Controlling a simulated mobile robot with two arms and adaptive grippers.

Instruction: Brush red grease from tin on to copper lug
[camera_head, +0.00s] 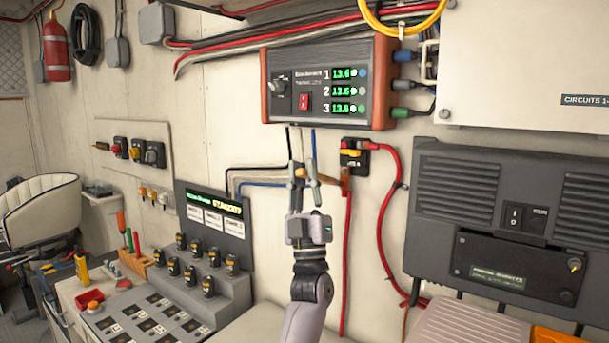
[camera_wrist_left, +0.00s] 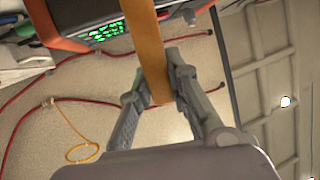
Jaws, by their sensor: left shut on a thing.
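My left gripper (camera_head: 304,181) is raised in front of the wall, shut on the brush (camera_head: 299,173). In the left wrist view the brush's flat orange-brown handle (camera_wrist_left: 152,50) runs between the two fingers (camera_wrist_left: 156,92). In the head view the brush points right, toward a copper-brown piece, seemingly the copper lug (camera_head: 346,184), below a black and yellow switch block. I cannot tell whether bristles and lug touch. A small red open container, likely the grease tin (camera_head: 90,299), stands on the bench at lower left. My right gripper is not in view.
A red cable (camera_head: 386,235) loops right of the switch block (camera_head: 354,157). A three-channel display box (camera_head: 330,85) hangs above the gripper. A grey vented unit (camera_head: 500,225) fills the right wall. A stepped panel with several black plugs (camera_head: 208,287) stands lower left.

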